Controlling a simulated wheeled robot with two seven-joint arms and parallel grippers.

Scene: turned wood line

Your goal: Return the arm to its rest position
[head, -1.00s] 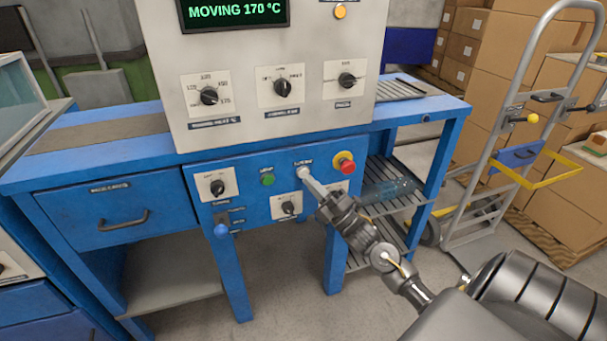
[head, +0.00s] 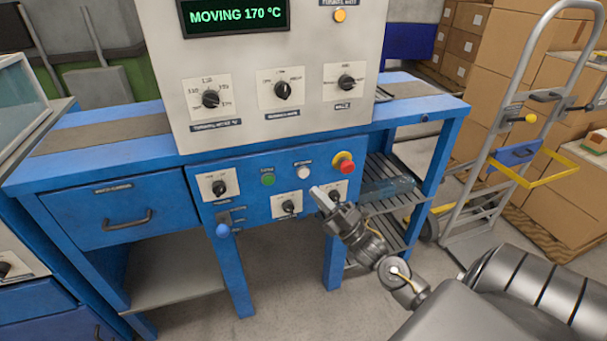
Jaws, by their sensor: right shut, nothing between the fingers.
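My right gripper (head: 318,194) is shut and empty. It is in front of the blue lower control panel (head: 250,208), just below a white round button (head: 303,172) and apart from it in the picture. My right arm (head: 368,243) reaches in from the lower right. My left gripper is not in the view.
The machine's grey upper panel has a display (head: 236,16) reading "MOVING 170 °C" and several knobs. A red emergency button (head: 343,162) and a green button (head: 267,179) are on the blue panel. A hand truck (head: 485,190) and cardboard boxes stand at right.

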